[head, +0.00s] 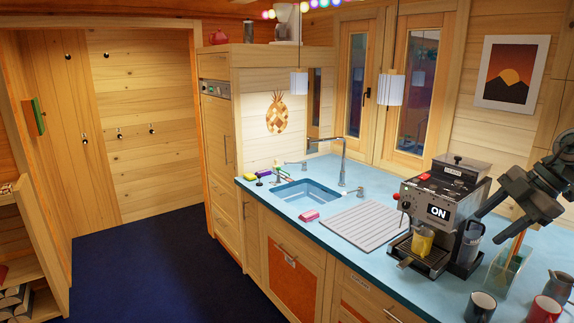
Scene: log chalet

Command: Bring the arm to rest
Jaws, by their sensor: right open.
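My right arm comes in from the right edge, and its dark gripper (498,222) hangs over the counter, to the right of the coffee machine (436,205). Its two fingers point down and left, spread apart, with nothing seen between them. The gripper looks close to the machine's right side, but I cannot tell the exact gap. My left gripper is not in view.
The coffee machine shows "ON" and holds a yellow cup (422,243). A clear holder (497,273), dark mug (481,306), red mug (545,309) and grey jug (557,287) stand near the gripper. The sink (306,193) and ridged drainer (362,225) lie left.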

